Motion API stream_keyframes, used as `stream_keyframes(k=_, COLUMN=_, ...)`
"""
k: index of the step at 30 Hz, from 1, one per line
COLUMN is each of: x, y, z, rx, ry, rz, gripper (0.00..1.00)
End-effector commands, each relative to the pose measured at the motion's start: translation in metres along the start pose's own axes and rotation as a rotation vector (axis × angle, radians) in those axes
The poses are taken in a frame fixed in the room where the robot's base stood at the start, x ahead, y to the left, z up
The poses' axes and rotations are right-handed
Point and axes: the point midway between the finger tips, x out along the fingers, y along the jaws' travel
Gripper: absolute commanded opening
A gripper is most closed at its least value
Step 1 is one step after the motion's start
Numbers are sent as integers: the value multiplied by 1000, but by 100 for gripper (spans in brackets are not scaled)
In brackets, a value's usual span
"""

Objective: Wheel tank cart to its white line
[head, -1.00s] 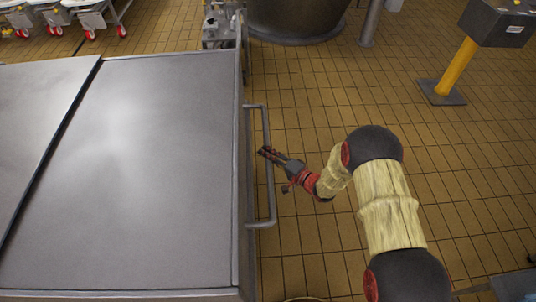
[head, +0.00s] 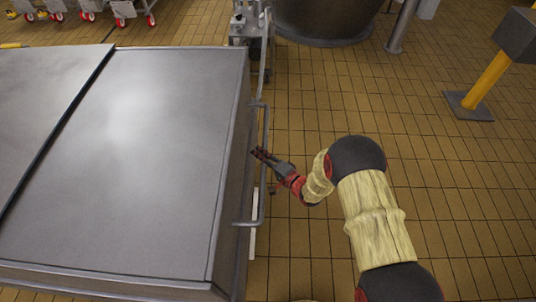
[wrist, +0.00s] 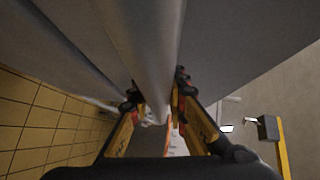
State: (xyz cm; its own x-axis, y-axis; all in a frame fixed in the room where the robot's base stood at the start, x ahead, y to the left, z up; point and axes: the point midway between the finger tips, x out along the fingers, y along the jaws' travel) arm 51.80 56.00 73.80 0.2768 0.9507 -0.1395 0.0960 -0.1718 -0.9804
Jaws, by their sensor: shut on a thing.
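The tank cart (head: 150,150) is a large grey steel box with a flat lid, filling the left half of the head view. Its tubular handle (head: 265,125) stands out from the right side. My gripper (head: 263,156) is at the middle of this handle, its red and dark fingers across the bar. In the wrist view, the fingers (wrist: 158,95) are on both sides of the grey bar (wrist: 150,50), shut on it. A short piece of white line (head: 254,238) shows on the floor beside the cart, below the handle; the rest is hidden by the cart.
A yellow post with a grey box (head: 485,82) stands at the upper right. A round vat (head: 325,18) and a thin post (head: 402,28) are at the top, near a metal frame (head: 248,28). Red-wheeled carts (head: 125,10) stand at upper left.

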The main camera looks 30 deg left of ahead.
Motion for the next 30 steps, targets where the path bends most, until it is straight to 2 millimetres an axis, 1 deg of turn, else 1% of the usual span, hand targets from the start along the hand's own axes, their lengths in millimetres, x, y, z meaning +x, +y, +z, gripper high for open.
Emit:
stream_keyframes(k=2, x=0, y=-1, z=2, rx=2, ry=-1, rz=-1, gripper=0)
stream_keyframes(k=10, x=-4, y=2, z=-4, rx=7, ry=13, rz=3, gripper=0)
stream_keyframes(k=11, x=-4, y=2, z=-4, rx=7, ry=14, rz=4, gripper=16)
stream_keyframes(k=21, x=-2, y=2, z=-4, rx=5, ry=11, rz=3, gripper=35)
stream_keyframes(k=30, x=-2, y=1, z=-2, rx=4, ry=9, rz=3, gripper=36)
